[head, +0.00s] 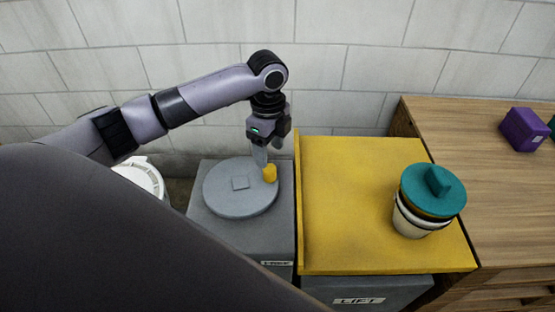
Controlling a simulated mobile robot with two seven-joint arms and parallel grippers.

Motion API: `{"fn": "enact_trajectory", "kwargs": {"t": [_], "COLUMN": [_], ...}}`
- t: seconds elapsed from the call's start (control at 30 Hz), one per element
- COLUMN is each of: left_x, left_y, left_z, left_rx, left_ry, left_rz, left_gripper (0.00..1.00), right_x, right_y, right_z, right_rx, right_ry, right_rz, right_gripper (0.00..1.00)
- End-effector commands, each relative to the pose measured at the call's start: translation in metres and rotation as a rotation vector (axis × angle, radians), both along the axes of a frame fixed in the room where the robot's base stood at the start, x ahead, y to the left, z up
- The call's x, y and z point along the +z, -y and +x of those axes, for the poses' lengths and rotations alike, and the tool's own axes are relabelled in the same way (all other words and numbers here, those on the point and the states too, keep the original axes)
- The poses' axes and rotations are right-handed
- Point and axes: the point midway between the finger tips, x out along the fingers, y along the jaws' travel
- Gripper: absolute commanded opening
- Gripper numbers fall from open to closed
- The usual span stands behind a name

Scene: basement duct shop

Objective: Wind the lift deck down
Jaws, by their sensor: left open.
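The yellow lift deck (350,200) sits on a grey base labelled LIFT (358,301). Beside it on the left is a grey box (225,239) with a round grey crank wheel (222,192) on top. The wheel has a square hub and a yellow knob (270,174) near its right rim. My left gripper (268,164) points down at the knob, open, with its fingers by the knob. I cannot tell whether the fingers touch it. My right gripper is not in view.
A cup with a teal lid (433,190) stands on the deck's right side. A wooden counter (475,160) on the right holds a purple block (524,129). A white round container (142,175) is behind my left arm. A block wall closes the back.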

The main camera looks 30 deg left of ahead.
Motion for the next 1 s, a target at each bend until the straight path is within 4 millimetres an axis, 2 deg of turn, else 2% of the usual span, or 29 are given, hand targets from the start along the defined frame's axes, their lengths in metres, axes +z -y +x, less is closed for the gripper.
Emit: {"fn": "enact_trajectory", "kwargs": {"t": [0.2, 0.43, 0.6, 0.83, 0.87, 1.0], "left_x": [-0.029, -0.061, -0.07, -0.07, -0.07, -0.07], "left_y": [0.0, 0.0, 0.0, 0.0, 0.0, 0.0], "left_z": [-0.001, -0.001, 0.0, 0.0, 0.0, 0.0], "left_rx": [0.001, 0.0, 0.001, 0.0, 0.0, 0.0], "left_ry": [-0.004, -0.001, 0.002, 0.002, 0.002, 0.002], "left_rz": [0.001, 0.001, 0.001, 0.001, 0.001, 0.001], "left_gripper": [0.61, 0.61, 0.61, 0.61, 0.55, 0.09], "right_x": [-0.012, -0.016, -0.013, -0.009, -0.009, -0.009], "right_y": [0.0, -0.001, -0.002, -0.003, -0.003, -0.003], "right_z": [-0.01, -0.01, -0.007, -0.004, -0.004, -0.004], "right_rx": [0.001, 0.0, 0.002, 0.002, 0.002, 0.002], "right_ry": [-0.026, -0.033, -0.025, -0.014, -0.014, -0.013], "right_rz": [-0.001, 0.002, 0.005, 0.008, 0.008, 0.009], "right_gripper": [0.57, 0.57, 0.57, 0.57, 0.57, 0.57]}}
